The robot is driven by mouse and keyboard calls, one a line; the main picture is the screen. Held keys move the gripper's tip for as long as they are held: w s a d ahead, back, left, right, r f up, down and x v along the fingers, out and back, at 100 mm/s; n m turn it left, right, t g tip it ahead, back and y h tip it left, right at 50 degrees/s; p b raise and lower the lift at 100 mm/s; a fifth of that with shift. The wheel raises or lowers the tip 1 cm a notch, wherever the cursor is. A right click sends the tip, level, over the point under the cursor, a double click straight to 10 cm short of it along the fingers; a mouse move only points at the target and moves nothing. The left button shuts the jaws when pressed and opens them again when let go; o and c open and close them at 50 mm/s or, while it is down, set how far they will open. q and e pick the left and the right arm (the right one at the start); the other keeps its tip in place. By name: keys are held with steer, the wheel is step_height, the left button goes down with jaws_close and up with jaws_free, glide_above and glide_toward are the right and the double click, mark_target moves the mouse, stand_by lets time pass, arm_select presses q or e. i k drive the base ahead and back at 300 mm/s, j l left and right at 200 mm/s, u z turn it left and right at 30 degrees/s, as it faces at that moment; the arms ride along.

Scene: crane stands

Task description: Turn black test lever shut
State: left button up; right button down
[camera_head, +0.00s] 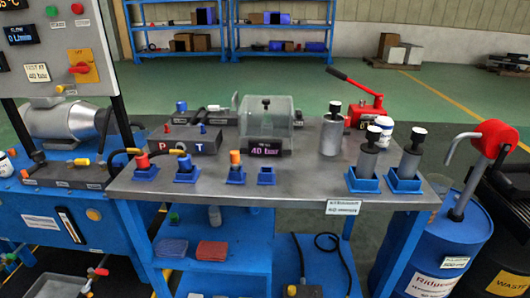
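Neither of my grippers is in view. The grey steel bench (300,188) stands in the middle.
A control panel (60,50) with a red knob stands at the left. Grey cylinders with black tops (333,133) stand on the bench's right half, near a red hand pump (368,108). A blue drum (445,245) stands at the right.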

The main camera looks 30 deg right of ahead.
mark_target(299, 114)
steer(key=l+z, duration=0.15)
steer(key=z, duration=1.05)
steer(key=i+u, duration=0.3)
steer(key=i+j+u, duration=0.1)
steer(key=u, duration=0.15)
